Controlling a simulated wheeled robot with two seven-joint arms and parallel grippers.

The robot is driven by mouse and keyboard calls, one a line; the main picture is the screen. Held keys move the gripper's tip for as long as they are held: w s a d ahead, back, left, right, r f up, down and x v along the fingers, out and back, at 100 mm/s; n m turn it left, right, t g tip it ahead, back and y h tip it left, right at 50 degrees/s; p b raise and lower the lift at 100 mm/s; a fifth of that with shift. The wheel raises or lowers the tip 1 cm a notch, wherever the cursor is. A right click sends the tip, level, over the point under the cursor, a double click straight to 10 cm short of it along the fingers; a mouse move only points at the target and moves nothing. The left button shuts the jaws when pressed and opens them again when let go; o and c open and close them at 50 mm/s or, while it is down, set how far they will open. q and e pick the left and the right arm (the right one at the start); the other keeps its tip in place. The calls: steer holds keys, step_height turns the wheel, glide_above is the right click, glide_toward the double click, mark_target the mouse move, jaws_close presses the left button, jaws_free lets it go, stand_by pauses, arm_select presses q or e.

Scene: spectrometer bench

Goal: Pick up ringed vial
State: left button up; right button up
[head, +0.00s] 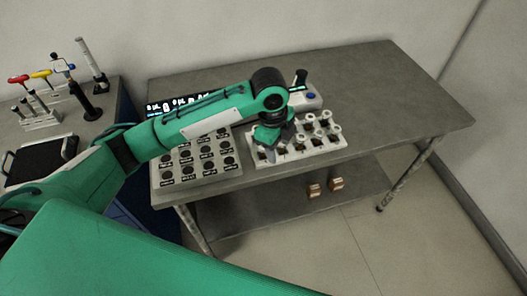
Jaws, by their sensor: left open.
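A white rack (331,148) with several small vials (325,115) stands near the front edge of the grey table. The vials have pale tops, and some show dark brownish bodies. They are too small for me to tell which one is ringed. My left gripper (268,148) is open and points down over the left part of the rack. It hides some of the vials there. I cannot tell whether its fingers touch a vial. My right gripper is not in view.
A tray with dark round slots (238,172) lies left of the rack. A white device with a blue button (311,97) stands behind it. A side bench at the left holds coloured-handled tools (41,74) and a stand (86,103). The table's right side (420,105) is clear.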

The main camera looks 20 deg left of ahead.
arm_select(q)
step_height(320, 180, up, 5)
steer(key=m+y, duration=0.1)
steer(key=y, duration=0.1)
glide_above(263, 152)
steer(key=w, duration=0.1)
steer(key=shift+g, duration=0.3)
steer(key=f+p, duration=0.2)
steer(key=f, duration=0.6)
steer(key=shift+w, duration=0.2)
steer(key=f, duration=0.1)
steer(key=f+p, duration=0.1)
steer(key=f, duration=0.1)
steer(key=f+p, duration=0.1)
steer(key=shift+a+f, duration=0.25)
steer(key=shift+f, duration=0.1)
steer(key=shift+w+f, duration=0.1)
steer(key=shift+f, duration=0.2)
steer(key=c, duration=1)
steer(key=shift+c, duration=0.2)
